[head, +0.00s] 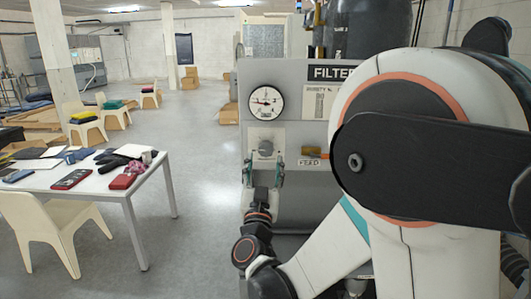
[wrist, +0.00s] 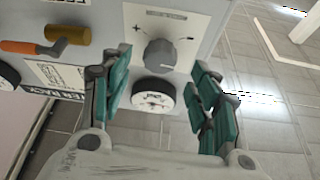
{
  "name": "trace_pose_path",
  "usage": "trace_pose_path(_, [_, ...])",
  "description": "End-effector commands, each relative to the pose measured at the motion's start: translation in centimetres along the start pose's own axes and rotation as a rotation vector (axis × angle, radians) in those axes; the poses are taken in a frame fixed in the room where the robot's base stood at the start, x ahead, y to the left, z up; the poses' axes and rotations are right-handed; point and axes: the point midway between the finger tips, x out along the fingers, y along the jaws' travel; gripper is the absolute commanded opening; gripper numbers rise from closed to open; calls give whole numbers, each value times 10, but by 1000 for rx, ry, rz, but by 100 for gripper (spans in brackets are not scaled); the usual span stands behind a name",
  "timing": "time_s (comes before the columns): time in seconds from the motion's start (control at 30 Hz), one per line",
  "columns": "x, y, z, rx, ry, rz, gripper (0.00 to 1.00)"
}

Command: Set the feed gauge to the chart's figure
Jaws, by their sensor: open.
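The round white gauge (head: 266,103) with a black rim is on the grey panel (head: 292,195). Its needle and figures are too small to read surely. The chart (head: 318,102) under the FILTER sign is partly hidden by my arm. My gripper (head: 265,172) is open and empty, its teal fingers spread at the knob's lower sides. In the wrist view the knob (wrist: 160,53) shows between and beyond the fingers (wrist: 158,92), with a white round dial (wrist: 152,96) nearer me. Contact with the knob cannot be told.
A brass-coloured fitting (head: 312,152) is right of the knob; in the wrist view an orange-handled lever (wrist: 35,46) lies left. A white table (head: 150,182) with folded items and a cream chair (head: 48,228) stand at left. The floor between table and machine is clear.

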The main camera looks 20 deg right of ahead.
Motion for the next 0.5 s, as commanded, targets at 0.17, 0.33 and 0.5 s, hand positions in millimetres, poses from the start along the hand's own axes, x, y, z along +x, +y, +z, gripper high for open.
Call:
trace_pose_path(0.17, [31,0,0,-1,0,1,56])
trace_pose_path(0.33, [47,0,0,0,0,0,56])
trace_pose_path(0.5, [53,0,0,0,0,-1,56])
